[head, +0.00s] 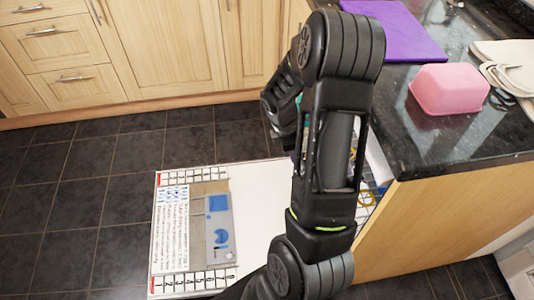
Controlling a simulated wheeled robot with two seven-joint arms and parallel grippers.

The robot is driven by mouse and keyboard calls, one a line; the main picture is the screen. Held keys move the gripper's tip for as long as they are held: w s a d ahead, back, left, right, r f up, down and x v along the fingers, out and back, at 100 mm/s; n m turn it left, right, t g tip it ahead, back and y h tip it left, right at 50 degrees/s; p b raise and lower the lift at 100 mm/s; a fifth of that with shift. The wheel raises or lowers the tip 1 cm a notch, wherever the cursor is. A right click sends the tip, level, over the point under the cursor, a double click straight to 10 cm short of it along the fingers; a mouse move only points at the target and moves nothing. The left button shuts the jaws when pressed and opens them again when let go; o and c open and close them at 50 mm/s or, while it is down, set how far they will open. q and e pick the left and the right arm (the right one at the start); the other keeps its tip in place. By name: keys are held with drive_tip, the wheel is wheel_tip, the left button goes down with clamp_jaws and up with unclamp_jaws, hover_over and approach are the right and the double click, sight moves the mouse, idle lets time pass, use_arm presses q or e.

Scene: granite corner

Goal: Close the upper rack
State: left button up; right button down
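An open white dishwasher door (262,190) lies low over the floor in the head view, with a printed label on its left part. A small piece of wire rack (371,199) with yellow and blue bits shows between my arm and the counter's wooden side. I cannot tell whether it is the upper or lower rack; most of the interior is hidden. One of my black arms rises through the middle and bends down to the left at the top. Its wrist part is near the cabinets' side of the door; its gripper is hidden behind the forearm. The other gripper is not seen.
A dark granite counter (425,140) on a wooden cabinet stands at the right. It carries a pink block-shaped item (449,88), a purple board (400,27) and pale flat items (507,68). Wooden cabinets (170,45) line the back. The dark tiled floor (75,200) at left is clear.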

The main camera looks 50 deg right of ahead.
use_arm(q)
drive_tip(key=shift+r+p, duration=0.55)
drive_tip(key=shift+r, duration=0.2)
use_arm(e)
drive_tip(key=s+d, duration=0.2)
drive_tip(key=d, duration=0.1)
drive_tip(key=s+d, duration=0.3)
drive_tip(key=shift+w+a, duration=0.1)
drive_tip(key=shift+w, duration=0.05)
